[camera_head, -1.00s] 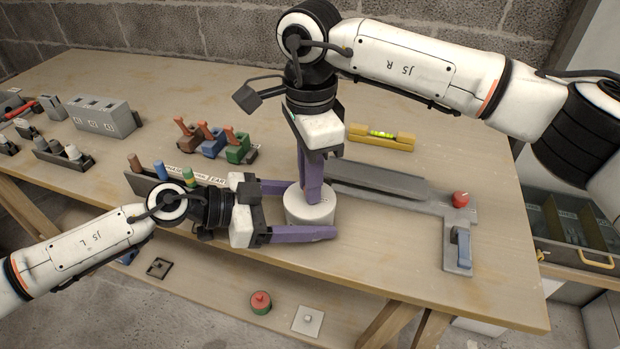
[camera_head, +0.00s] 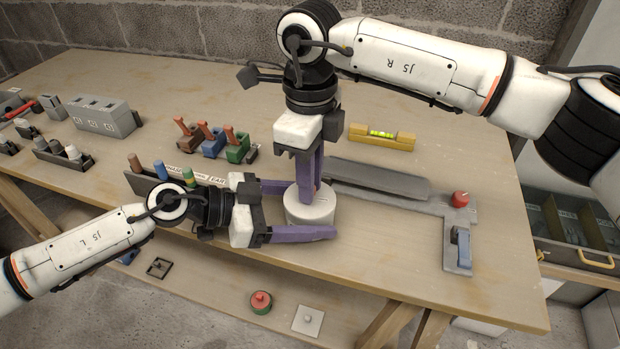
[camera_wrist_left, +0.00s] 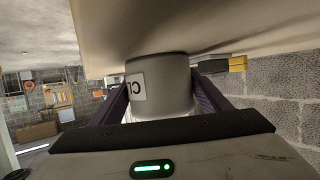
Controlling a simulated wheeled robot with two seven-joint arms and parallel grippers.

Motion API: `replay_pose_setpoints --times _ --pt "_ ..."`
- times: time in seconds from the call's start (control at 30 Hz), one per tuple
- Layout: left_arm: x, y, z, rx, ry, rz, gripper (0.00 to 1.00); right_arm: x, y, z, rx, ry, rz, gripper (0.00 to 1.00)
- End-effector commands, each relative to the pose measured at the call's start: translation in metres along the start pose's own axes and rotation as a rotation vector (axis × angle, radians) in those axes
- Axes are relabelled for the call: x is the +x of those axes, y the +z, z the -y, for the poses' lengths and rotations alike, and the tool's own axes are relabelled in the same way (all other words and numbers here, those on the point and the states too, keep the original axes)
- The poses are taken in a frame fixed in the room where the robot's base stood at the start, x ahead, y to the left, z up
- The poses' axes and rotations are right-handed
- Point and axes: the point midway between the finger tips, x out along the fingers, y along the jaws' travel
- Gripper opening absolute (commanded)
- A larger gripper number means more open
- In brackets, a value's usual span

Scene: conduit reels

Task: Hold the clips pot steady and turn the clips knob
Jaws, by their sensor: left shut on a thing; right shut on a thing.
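The clips pot (camera_head: 309,212) is a round, light grey pot standing on the wooden bench near its front edge. It also shows in the left wrist view (camera_wrist_left: 160,84), with part of a white label on its side. My left gripper (camera_head: 312,209) is shut on the pot, its purple fingers along opposite sides. My right gripper (camera_head: 309,196) points down from above and is shut on the knob at the top of the pot. The knob is mostly hidden behind the right fingers.
Right of the pot are a grey sloped tray (camera_head: 380,180) and a grey bracket with a red knob (camera_head: 460,199) and blue handle (camera_head: 461,247). A yellow level (camera_head: 382,138) lies behind. Coloured clamps (camera_head: 213,141) and a rack of upright pegs (camera_head: 160,171) stand left.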

Motion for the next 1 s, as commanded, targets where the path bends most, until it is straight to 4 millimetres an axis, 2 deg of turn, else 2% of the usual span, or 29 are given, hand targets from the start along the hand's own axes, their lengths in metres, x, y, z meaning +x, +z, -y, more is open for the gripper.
replay_pose_setpoints --times 0.6,0.63,0.73,1.0 --pt "0.0000 0.0010 0.0001 -0.001 0.000 0.002 0.43 -0.0011 0.0003 0.0000 0.042 0.000 0.002 0.00" --pt "0.0000 0.0010 0.0001 -0.001 0.000 0.002 0.43 -0.0011 0.0004 0.0000 0.041 0.000 0.002 0.19" --pt "0.0000 0.0009 0.0001 -0.001 0.000 0.002 0.43 -0.0009 0.0003 0.0000 0.041 0.000 0.001 0.35" --pt "0.0000 0.0007 -0.0001 -0.001 0.000 0.001 0.43 -0.0007 0.0001 0.0000 0.040 0.000 0.001 0.35"
